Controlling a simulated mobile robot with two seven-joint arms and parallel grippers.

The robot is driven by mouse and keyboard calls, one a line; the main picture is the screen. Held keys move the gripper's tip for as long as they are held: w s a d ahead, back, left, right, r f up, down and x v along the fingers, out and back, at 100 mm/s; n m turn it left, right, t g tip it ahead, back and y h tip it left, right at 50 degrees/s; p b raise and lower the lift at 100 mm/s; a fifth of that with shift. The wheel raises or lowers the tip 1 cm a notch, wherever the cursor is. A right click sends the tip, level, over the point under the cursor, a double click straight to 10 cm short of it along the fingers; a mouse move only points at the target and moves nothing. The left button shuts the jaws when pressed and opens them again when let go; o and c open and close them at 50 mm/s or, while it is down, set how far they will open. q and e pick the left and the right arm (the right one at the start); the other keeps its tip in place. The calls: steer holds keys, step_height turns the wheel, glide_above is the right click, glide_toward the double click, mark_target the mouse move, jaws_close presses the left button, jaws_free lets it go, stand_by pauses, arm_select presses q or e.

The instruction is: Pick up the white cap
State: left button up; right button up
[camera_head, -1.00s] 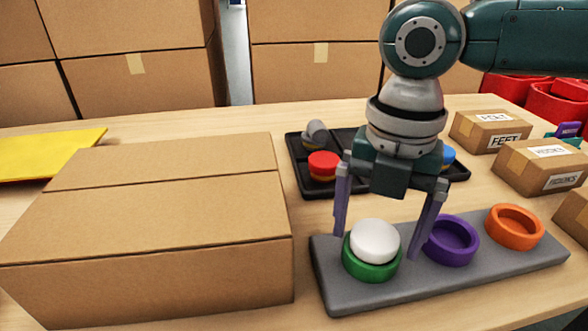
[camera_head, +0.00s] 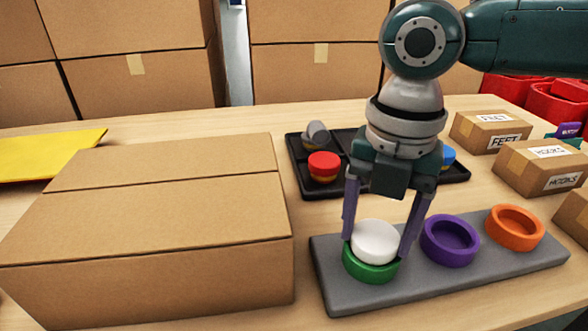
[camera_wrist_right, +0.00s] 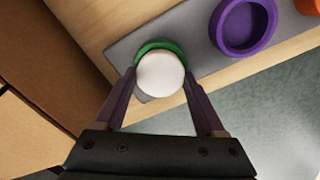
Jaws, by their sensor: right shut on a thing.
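The white cap (camera_head: 375,241) sits in the green ring (camera_head: 371,269) at the left end of the grey base (camera_head: 470,280). My right gripper (camera_head: 376,248) comes down from above and is shut on the white cap, one finger on each side of it. In the right wrist view the white cap (camera_wrist_right: 160,74) shows between the fingers, with the green ring (camera_wrist_right: 158,45) partly behind it. My left gripper is not in view.
A purple ring (camera_head: 450,240) and an orange ring (camera_head: 515,228) stand on the same base. A large cardboard box (camera_head: 150,230) is close at the left. A black tray (camera_head: 310,190) with a red-topped piece (camera_head: 323,165) lies behind. Small labelled boxes (camera_head: 540,165) stand at the right.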

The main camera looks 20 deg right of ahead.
step_height(320, 180, up, 20)
steer(key=p, duration=0.6)
steer(key=shift+r, duration=0.15)
steer(key=shift+r+p, duration=0.95)
steer(key=shift+p, duration=0.5)
stand_by(0.4)
step_height(320, 180, up, 5)
steer(key=p, duration=0.7)
glide_above(376, 236)
steer(key=shift+f, duration=0.1)
stand_by(0.4)
